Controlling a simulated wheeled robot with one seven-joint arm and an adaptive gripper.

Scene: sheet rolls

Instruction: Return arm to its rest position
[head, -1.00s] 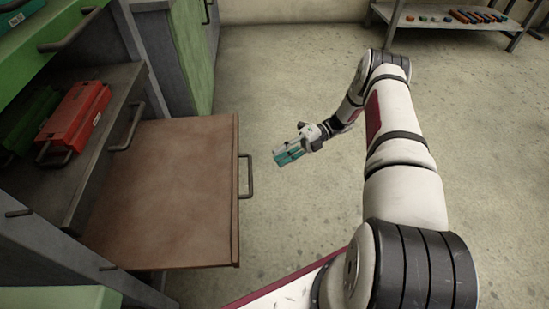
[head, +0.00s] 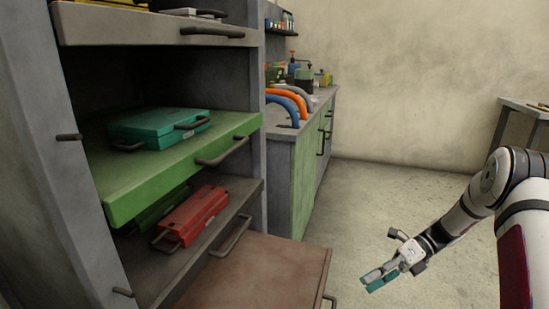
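My arm (head: 515,230) comes in at the right edge of the head view and reaches down to the left over the floor. My gripper (head: 371,281) is at its end, pointing down and left, with grey and teal fingers. The fingers look apart, with nothing seen between them. The gripper is in free space to the right of the brown pulled-out drawer (head: 255,275) and touches nothing that I can see.
A cabinet at left has a pulled-out green drawer (head: 110,195) with a teal case (head: 160,128), and a red case (head: 192,215) below. A grey top drawer (head: 150,28) also juts out. A counter (head: 305,155) stands behind; a table (head: 530,108) at far right. Floor between is clear.

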